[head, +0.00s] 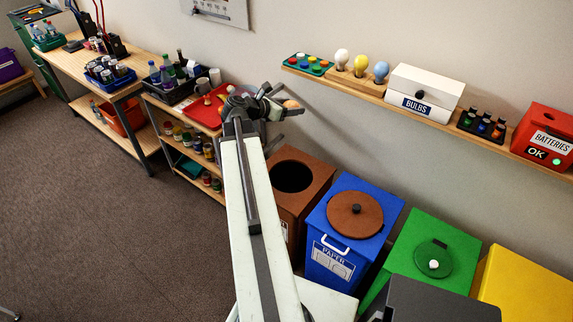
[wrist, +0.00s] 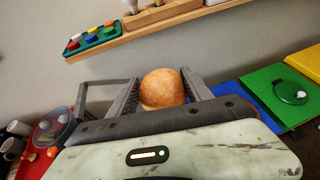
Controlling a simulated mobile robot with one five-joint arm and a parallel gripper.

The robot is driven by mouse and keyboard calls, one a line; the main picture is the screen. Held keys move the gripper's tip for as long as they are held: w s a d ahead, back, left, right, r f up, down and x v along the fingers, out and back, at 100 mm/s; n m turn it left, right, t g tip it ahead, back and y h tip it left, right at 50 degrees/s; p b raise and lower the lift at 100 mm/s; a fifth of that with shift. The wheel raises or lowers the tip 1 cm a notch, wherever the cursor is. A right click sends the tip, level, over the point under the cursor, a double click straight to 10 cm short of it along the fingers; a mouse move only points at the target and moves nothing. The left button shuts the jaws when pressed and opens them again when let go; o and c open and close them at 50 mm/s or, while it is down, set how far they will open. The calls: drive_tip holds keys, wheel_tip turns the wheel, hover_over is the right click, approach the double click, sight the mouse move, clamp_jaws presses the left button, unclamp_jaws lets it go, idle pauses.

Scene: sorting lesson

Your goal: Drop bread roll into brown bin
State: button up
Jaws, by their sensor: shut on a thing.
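My gripper (head: 279,109) is shut on the bread roll (head: 291,104), which is small and orange-brown in the head view. In the wrist view the bread roll (wrist: 162,88) sits between the two fingers of my gripper (wrist: 163,88), held up in the air. The brown bin (head: 309,164) stands by the wall below and to the right of my gripper in the head view. Its round top opening is uncovered and dark inside. My arm hides part of its left front. The brown bin is not clearly visible in the wrist view.
A blue paper bin (head: 378,210) with a brown round lid (head: 355,214) stands right of the brown bin. Green (head: 452,236) and yellow (head: 525,287) bins follow. A wall shelf (head: 400,109) holds bulbs and boxes above. A red tray (head: 203,115) lies on the shelf unit at left.

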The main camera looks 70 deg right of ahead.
drive_tip(key=shift+s+d, duration=0.1)
drive_tip(key=w+d+f+b, duration=0.1)
drive_tip(key=d+f+b, duration=0.3)
drive_tip(key=f+b, duration=1.2)
drive_tip(key=w+d+f+b, duration=0.2)
drive_tip(key=d+f+b, duration=0.2)
drive_tip(key=f+b, duration=1.2)
drive_tip(key=w+d+f+b, duration=0.1)
drive_tip(key=d+f+b, duration=0.4)
drive_tip(key=f+b, duration=1.1)
drive_tip(key=shift+w+f+b, duration=0.25)
drive_tip(key=shift+f+b, duration=0.1)
drive_tip(key=shift+d, duration=0.1)
drive_tip(key=o, duration=1.4)
drive_tip(key=p+v, duration=0.3)
drive_tip(key=v, duration=0.4)
drive_tip(key=shift+w+a+r, duration=0.15)
drive_tip(key=shift+w+a, duration=0.1)
drive_tip(key=shift+a, duration=0.05)
